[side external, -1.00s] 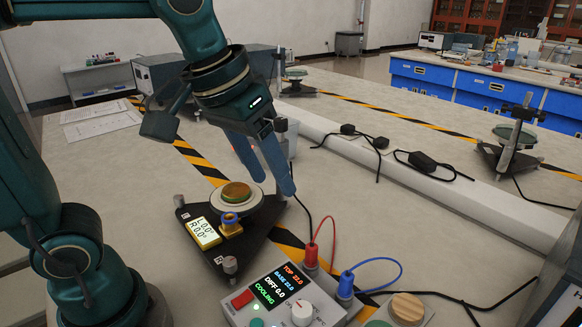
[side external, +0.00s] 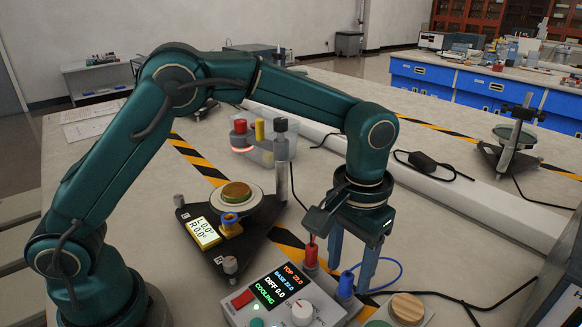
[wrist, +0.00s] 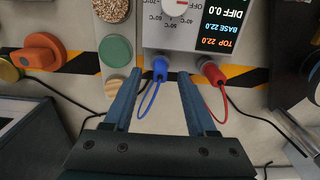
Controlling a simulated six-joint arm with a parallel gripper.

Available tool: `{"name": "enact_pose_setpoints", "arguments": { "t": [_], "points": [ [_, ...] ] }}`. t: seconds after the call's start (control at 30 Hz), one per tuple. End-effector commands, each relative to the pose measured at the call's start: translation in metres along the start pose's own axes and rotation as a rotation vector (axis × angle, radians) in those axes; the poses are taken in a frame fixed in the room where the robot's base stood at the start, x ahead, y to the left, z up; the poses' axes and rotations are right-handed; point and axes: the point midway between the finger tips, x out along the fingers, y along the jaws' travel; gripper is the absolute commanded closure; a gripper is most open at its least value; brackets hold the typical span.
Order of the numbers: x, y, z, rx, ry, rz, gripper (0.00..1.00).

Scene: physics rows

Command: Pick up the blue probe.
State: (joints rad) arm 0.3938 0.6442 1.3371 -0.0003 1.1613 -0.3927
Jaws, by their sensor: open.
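The blue probe (side external: 346,284) stands upright at the back edge of the control box (side external: 262,308), with a blue wire looping from it. In the wrist view the blue probe (wrist: 160,69) shows between and just beyond my two fingertips. My gripper (side external: 348,279) is open and points down over it, one finger to each side in the picture. I cannot tell whether the fingers touch it. In the wrist view my gripper (wrist: 160,73) has nothing clasped between its fingers.
A red probe (side external: 311,252) with a red wire stands close to the left of the blue one. A black triangular stand (side external: 255,245) with a round plate is further left. A wooden-topped knob (side external: 407,307) is to the right. A clear bin (side external: 262,155) is behind.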

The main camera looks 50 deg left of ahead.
Motion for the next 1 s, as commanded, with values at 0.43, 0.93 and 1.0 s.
{"name": "enact_pose_setpoints", "arguments": {
  "t": [0.43,0.93,1.0],
  "points": [
    [0.024,0.0,0.0,0.0,0.001,0.001,0.43],
    [0.023,0.0,0.0,0.0,0.001,0.001,1.0],
    [0.022,0.0,0.0,0.0,0.002,0.001,1.0]
  ]
}}
